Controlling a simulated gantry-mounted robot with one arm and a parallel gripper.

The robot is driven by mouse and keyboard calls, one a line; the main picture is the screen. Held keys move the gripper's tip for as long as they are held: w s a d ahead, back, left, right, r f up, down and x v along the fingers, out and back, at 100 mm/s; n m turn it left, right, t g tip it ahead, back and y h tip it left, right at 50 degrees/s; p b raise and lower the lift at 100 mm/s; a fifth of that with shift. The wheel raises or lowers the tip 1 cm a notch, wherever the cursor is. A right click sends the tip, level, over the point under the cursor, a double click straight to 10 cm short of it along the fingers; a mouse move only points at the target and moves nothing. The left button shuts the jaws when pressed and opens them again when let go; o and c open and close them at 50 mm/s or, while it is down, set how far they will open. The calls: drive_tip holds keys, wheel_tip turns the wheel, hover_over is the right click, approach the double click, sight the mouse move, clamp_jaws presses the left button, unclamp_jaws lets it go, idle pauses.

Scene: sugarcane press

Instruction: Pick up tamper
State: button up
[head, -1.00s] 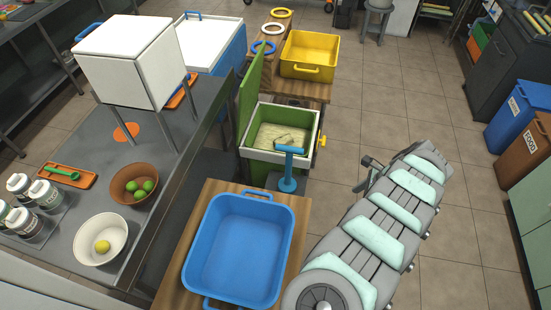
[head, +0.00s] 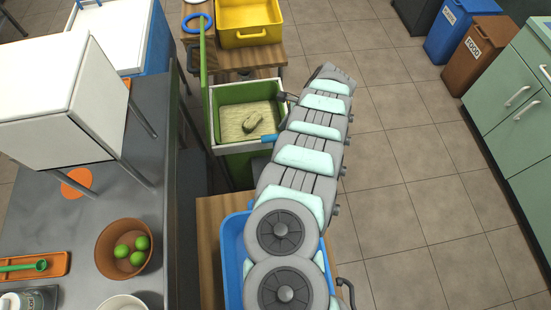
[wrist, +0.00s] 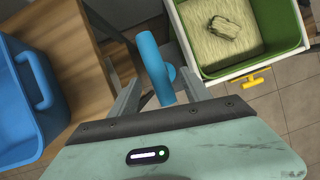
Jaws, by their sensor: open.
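The blue tamper (wrist: 152,66) shows in the wrist view, with its bar handle pointing toward my gripper. My gripper (wrist: 161,78) is open, with one finger on either side of the handle's near end. I cannot tell whether either finger touches it. In the head view only the end of the tamper's blue handle (head: 269,138) shows, at the front right of the green press box; my arm hides the rest of it and my gripper.
The green box (head: 218,117) with a white rim holds a pale lump (head: 252,121). A yellow handle (wrist: 257,80) sticks out of its side. A blue tub (head: 235,235) stands in front, partly under my arm. A yellow tub (head: 250,35) stands behind.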

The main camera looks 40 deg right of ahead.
drive_tip(key=x, duration=0.5)
drive_tip(key=shift+a+f+b, duration=0.2)
drive_tip(key=shift+a+b, duration=0.05)
drive_tip(key=shift+b, duration=0.1)
drive_tip(key=shift+c, duration=0.5)
clamp_jaws()
